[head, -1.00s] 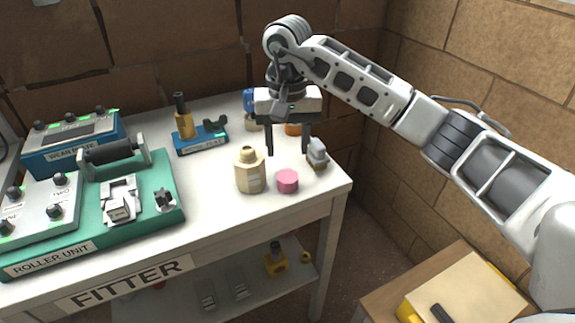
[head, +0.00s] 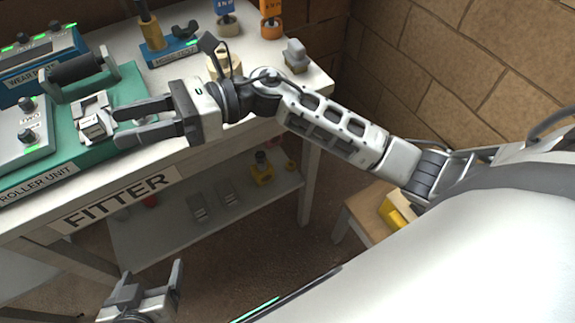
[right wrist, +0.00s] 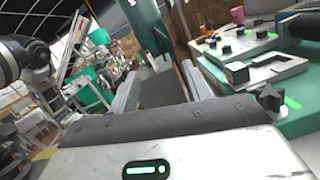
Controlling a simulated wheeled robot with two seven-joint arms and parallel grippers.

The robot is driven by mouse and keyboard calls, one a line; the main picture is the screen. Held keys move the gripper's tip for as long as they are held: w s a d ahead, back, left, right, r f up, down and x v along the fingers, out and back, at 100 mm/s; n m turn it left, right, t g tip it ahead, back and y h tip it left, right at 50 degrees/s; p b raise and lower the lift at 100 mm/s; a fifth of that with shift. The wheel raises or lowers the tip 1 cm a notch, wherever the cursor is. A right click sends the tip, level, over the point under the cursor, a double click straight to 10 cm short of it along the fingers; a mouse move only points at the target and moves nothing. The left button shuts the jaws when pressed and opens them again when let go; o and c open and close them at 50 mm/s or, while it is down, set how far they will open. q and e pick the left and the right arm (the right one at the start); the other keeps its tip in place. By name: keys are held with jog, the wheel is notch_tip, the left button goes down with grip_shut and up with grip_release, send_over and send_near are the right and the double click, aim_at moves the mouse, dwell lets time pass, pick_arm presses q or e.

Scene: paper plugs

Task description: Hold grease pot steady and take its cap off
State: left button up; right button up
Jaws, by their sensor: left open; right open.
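The beige pot (head: 212,68), which looks like the grease pot, stands on the bench. It is mostly hidden behind my right wrist, so its cap cannot be made out. My right gripper (head: 118,127) is open, its fingers pointing left over the front edge of the green roller unit, with nothing between them. Its fingers also show in the right wrist view (right wrist: 160,82), apart and empty. My left gripper (head: 153,271) is open and empty, low in front of the bench near the bottom of the head view.
The roller unit (head: 68,158) fills the bench's left side. A blue-labelled bottle (head: 226,18), an orange-labelled bottle (head: 270,20) and a small grey-topped item (head: 296,54) stand at the back right. A lower shelf (head: 225,222) and a wooden stool (head: 362,213) are below.

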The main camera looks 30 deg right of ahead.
jog(key=w+d+f+m+t+h, duration=0.1)
jog(key=d+f+m+t+h, duration=0.2)
jog(key=m+t, duration=0.55)
jog(key=d+f+m+t+h, duration=0.3)
jog(key=d+m+h, duration=0.1)
jog(key=m, duration=0.9)
jog(key=w+d+f+m+t+h, duration=0.1)
jog(key=d+f+m+t+h, duration=0.3)
jog(key=m, duration=0.7)
jog(key=s+d+f+m+g+h, duration=0.2)
jog(key=s+d+f+m, duration=0.1)
jog(key=s+f+m, duration=0.3)
jog(key=s+d+f+m+g+h, duration=0.3)
jog(key=s+f+m, duration=0.3)
jog(key=f+m, duration=0.3)
jog(key=shift+s+f+m+g+h, duration=0.3)
jog(key=shift+s+f+m+g, duration=0.05)
jog(key=shift+s+f+m, duration=0.1)
